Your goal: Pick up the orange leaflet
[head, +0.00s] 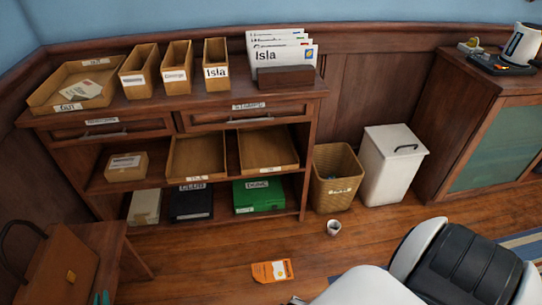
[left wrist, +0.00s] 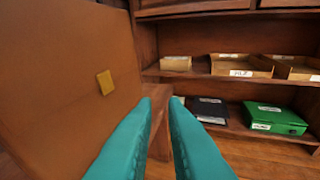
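The orange leaflet (head: 272,271) lies flat on the wooden floor in the head view, in front of the shelf unit and near the white and black parts of my body. It does not show in the left wrist view. My left gripper (head: 101,298) shows only as teal fingertips at the bottom left of the head view, beside the brown bag. In the left wrist view its two teal fingers (left wrist: 162,101) are apart with nothing between them. The gripper is well to the left of the leaflet. My right gripper is not seen.
A brown bag (head: 62,265) stands on a wooden stand (head: 105,240) close to my left gripper. A small cup (head: 334,228) is on the floor behind the leaflet. A wicker basket (head: 336,178) and white bin (head: 391,165) stand behind. Floor around the leaflet is clear.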

